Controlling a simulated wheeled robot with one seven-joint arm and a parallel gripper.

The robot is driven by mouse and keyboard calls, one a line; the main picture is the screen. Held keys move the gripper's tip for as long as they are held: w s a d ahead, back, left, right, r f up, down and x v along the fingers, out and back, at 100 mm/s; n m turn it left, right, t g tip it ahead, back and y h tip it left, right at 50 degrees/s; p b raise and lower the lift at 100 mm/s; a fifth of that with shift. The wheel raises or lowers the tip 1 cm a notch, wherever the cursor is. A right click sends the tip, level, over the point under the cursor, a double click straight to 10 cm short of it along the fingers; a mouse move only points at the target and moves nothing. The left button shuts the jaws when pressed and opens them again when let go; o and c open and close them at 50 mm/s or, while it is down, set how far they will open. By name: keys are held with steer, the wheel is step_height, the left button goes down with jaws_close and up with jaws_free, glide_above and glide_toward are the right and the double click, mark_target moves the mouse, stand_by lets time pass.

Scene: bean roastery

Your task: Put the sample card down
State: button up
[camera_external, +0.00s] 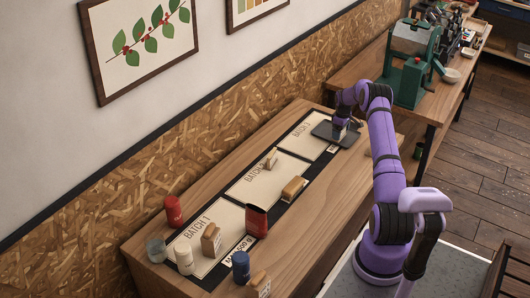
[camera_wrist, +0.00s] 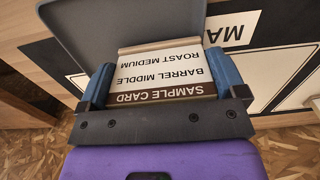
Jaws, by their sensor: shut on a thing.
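The sample card (camera_wrist: 160,72), white with a brown lower band and printed "SAMPLE CARD, BARREL MIDDLE, ROAST MEDIUM", sits between the two blue fingers of my gripper (camera_wrist: 168,88) in the wrist view. My gripper is shut on it. In the external view my gripper (camera_external: 343,118) is over the dark grey tray (camera_external: 324,133) at the far end of the table. The tray (camera_wrist: 105,18) also shows behind the card in the wrist view. The card is very small in the external view, and I cannot tell whether it touches the tray.
Sheets for batch 3 (camera_external: 306,146), batch 2 (camera_external: 258,190) and batch 1 (camera_external: 218,216) lie along a black mat. A red canister (camera_external: 174,211), red bag (camera_external: 257,220), blue canister (camera_external: 240,266) and several small wooden-backed pieces stand nearer. A green machine (camera_external: 405,82) stands on the farther bench.

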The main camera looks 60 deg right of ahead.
steer(key=o, duration=0.6)
